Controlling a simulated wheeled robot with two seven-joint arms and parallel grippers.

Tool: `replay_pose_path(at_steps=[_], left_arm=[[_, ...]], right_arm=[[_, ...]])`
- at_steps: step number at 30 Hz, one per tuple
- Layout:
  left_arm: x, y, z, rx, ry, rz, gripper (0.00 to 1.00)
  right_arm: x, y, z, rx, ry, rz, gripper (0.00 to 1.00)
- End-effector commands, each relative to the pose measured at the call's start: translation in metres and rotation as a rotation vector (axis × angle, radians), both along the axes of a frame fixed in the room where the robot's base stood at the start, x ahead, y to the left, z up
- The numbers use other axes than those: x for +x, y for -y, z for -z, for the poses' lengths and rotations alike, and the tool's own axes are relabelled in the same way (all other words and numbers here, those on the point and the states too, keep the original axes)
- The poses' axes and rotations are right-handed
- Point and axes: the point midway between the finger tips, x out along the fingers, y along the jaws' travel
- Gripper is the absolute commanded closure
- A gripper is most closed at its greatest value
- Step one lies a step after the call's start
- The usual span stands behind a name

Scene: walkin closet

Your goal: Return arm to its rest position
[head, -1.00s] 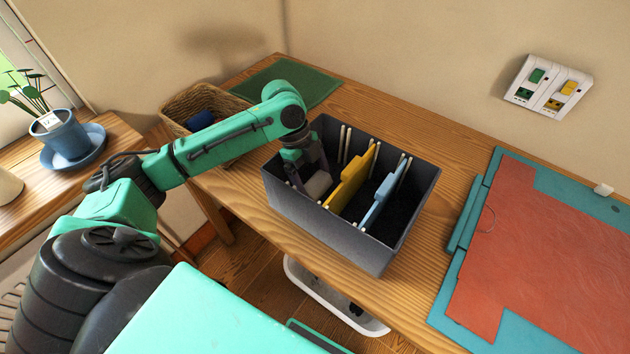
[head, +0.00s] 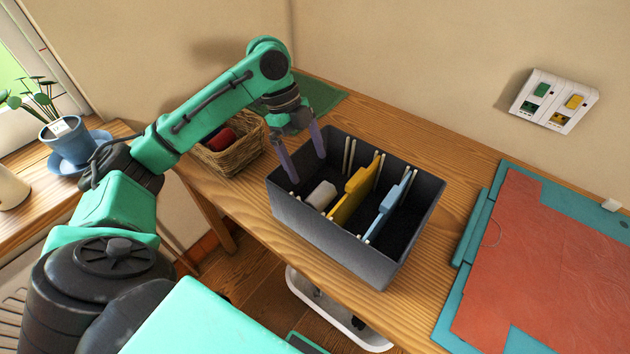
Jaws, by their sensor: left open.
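My left arm comes in from the left. My left gripper (head: 307,166) is open and empty, its two purple fingers apart over the left end of the dark grey box (head: 326,247). In the box a light grey item (head: 320,195) lies in the leftmost part, just below and to the right of the fingers and apart from them. A yellow divider (head: 353,192) and a light blue divider (head: 386,207) stand between white pegs to its right. My right gripper is not in view.
A wicker basket (head: 232,159) with a red item (head: 219,139) stands behind the arm. A green mat (head: 318,97) lies at the back. A teal and red board (head: 550,265) covers the table's right side. A potted plant (head: 65,138) stands at left. A switch panel (head: 553,101) is on the wall.

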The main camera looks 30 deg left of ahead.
Motion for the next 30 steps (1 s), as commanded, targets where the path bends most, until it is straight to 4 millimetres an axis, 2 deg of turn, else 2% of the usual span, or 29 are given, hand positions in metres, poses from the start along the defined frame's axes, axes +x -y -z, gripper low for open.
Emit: replay_pose_path(at_steps=[1,5,20,22,30], left_arm=[[0.001,-0.003,-0.008,0.000,0.002,-0.001,0.00],[0.001,-0.007,-0.019,0.000,0.000,-0.001,0.00],[0.001,-0.007,-0.021,-0.001,-0.001,-0.001,0.00],[0.001,-0.007,-0.030,-0.001,-0.001,-0.001,0.00],[0.001,-0.007,-0.087,-0.001,-0.001,-0.001,0.00]], right_arm=[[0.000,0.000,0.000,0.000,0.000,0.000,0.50],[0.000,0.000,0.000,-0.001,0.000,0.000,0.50],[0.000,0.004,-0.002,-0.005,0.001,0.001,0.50],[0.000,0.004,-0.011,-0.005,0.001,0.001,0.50],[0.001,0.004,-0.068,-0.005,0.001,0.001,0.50]])
